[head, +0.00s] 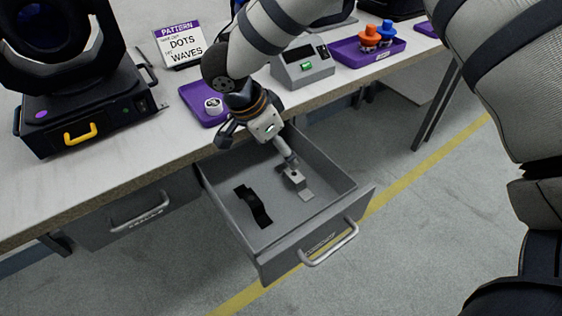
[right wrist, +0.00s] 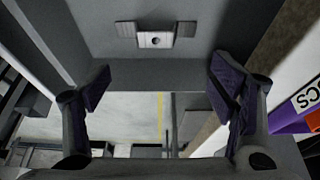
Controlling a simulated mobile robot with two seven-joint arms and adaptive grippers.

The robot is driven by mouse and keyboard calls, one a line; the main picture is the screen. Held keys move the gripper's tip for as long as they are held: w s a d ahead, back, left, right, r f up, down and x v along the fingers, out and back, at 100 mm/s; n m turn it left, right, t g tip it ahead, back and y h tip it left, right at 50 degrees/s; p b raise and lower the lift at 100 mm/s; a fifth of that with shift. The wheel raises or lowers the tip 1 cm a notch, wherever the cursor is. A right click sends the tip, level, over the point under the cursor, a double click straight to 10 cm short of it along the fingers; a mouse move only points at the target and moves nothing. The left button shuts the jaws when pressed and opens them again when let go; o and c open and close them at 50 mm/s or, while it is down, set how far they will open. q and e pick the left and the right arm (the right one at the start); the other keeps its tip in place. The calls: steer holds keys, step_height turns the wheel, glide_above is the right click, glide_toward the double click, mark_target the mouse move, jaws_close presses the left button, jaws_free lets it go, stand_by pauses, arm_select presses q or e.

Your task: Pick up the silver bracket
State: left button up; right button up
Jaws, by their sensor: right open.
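The silver bracket (head: 297,180) lies on the floor of the open grey drawer (head: 315,227), toward its right side. In the right wrist view the bracket (right wrist: 155,40) shows near the top, with a raised middle, a dark hole and two flat side flanges. My right gripper (head: 257,146) is open and empty over the back of the drawer. One finger reaches close to the bracket in the head view and hides part of it; I see no grip on it. In the wrist view both fingers of the right gripper (right wrist: 161,85) are spread wide. My left gripper is not in view.
A black strap-like piece (head: 253,205) lies in the drawer's left part. The drawer walls surround the bracket, and the table edge is close behind. On the table are a purple tray (head: 193,96) with a white roll, a grey device (head: 303,72) and a stage light (head: 85,115).

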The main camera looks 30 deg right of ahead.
mark_target(294, 174)
steer(key=x, duration=1)
steer(key=shift+s+f, duration=0.35)
steer(key=shift+f, duration=0.05)
steer(key=c, duration=1.4)
